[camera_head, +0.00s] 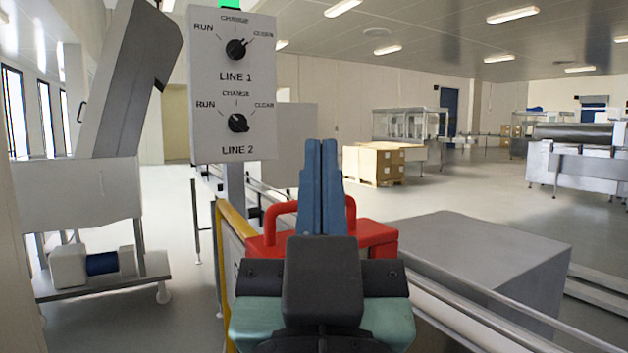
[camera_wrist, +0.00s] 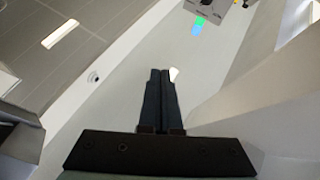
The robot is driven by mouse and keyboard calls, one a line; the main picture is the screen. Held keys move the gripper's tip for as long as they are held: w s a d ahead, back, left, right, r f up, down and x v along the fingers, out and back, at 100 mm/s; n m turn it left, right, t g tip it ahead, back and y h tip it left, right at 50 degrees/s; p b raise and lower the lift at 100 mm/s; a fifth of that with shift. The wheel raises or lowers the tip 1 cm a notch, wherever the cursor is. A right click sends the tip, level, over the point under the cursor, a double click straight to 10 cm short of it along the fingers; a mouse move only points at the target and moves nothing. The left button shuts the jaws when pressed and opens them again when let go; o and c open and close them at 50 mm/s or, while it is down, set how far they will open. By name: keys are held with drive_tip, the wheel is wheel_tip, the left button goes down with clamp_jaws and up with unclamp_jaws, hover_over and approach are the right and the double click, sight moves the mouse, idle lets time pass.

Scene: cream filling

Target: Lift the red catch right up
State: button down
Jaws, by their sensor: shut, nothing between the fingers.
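The red catch (camera_head: 377,233) sits low in the middle of the head view, a red block with a raised loop handle. My gripper (camera_head: 321,150) stands in front of it in that view, blue-grey fingers pointing up and pressed together with nothing between them. The fingers and the dark gripper body hide the middle of the catch, so I cannot tell whether they touch. In the wrist view my gripper (camera_wrist: 160,75) is shut and empty against a pale wall and ceiling. The catch does not show there.
A grey control panel (camera_head: 232,85) with LINE 1 and LINE 2 knobs stands behind, left of the fingers. A yellow-edged rail (camera_head: 237,222) runs beside the catch. A large grey box (camera_head: 490,258) is at right. Open floor (camera_head: 480,185) lies beyond.

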drive_tip(key=w+r+m+g+y+p, duration=0.15)
drive_tip(key=w+r+g+p, duration=0.65)
drive_tip(key=p, duration=1.8)
drive_tip(key=s+f+m+g+y+p, duration=0.1)
drive_tip(key=f+m+y, duration=0.1)
drive_tip(key=f+m, duration=0.3)
drive_tip(key=s+f+m+g+y+p, duration=0.1)
drive_tip(key=f+m+y+p, duration=0.1)
drive_tip(key=f+m, duration=0.3)
drive_tip(key=s+f+m+g+y+p, duration=0.1)
drive_tip(key=s+f+m+y, duration=0.1)
drive_tip(key=f+m, duration=0.3)
drive_tip(key=shift+d+f+m+y+p, duration=0.1)
drive_tip(key=shift+d+m+y+p, duration=0.15)
drive_tip(key=shift+m, duration=0.95)
drive_tip(key=shift+d+f+m+y+p, duration=0.1)
drive_tip(key=shift+m+y, duration=0.2)
drive_tip(key=shift+m, duration=0.85)
drive_tip(key=s+m, duration=0.1)
drive_tip(key=m, duration=0.1)
drive_tip(key=d+m, duration=0.1)
drive_tip(key=m, duration=0.1)
drive_tip(key=s+d+f+m+t, duration=0.1)
drive_tip(key=m, duration=0.1)
drive_tip(key=shift+s+f+m+y, duration=0.1)
drive_tip(key=shift+s+m+y, duration=0.2)
drive_tip(key=shift+m, duration=0.1)
drive_tip(key=shift+s+d+m+t, duration=0.4)
drive_tip(key=shift+d+m+t, duration=0.1)
drive_tip(key=shift+m, duration=0.6)
